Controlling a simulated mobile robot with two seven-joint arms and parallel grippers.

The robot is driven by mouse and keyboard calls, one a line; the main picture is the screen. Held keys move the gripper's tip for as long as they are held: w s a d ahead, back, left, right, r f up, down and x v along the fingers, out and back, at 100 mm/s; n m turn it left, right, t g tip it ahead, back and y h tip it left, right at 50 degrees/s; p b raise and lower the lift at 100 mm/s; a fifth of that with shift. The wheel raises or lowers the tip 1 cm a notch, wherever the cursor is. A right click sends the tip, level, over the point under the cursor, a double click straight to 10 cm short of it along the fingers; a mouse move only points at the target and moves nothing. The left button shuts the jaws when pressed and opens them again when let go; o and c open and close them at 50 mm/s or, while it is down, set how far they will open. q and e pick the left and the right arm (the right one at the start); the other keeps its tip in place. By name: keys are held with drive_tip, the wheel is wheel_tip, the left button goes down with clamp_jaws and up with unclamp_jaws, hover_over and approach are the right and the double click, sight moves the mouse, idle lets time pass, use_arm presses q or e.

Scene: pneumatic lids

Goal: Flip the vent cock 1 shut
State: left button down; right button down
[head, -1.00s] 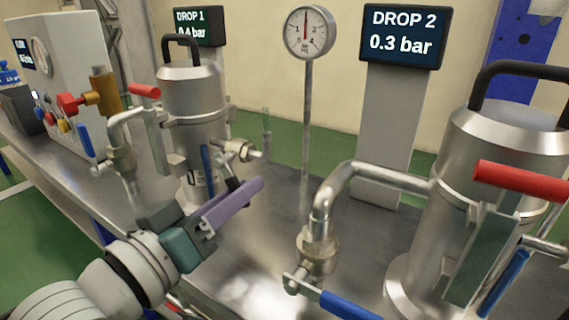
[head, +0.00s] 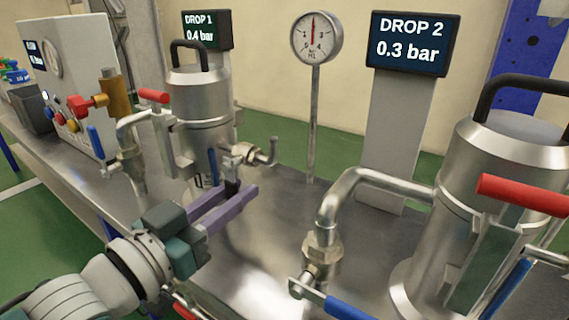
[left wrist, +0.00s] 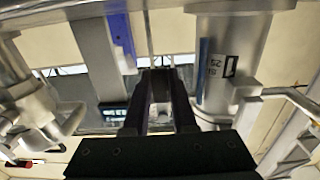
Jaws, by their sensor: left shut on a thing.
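The drop 1 vessel (head: 200,95) stands upright on the steel bench at the left centre. A cock that looks like vent cock 1 (head: 243,152) sits on its right side, with a metal body and a bent spout. A dark lever (head: 232,187) hangs below the cock. My left gripper (head: 238,191) has its purple fingers on either side of this lever and is shut on it. In the left wrist view a dark block (left wrist: 160,75) sits between the fingertips; the cock's body is not clear there. My right gripper is not in view.
The drop 2 vessel (head: 505,150) stands at the right, with a red handle (head: 523,194). A bent pipe with a blue-handled valve (head: 345,306) stands in front of it. A pressure gauge (head: 316,38) stands behind on a thin post. Bare bench (head: 275,230) lies between the vessels.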

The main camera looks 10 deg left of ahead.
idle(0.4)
use_arm(q)
drive_tip(key=c, duration=0.7)
unclamp_jaws()
drive_tip(key=shift+s+a+p, duration=0.15)
drive_tip(key=shift+s+p, duration=0.15)
drive_tip(key=p+v, duration=0.3)
drive_tip(key=v, duration=0.6)
drive_tip(key=shift+s, duration=0.15)
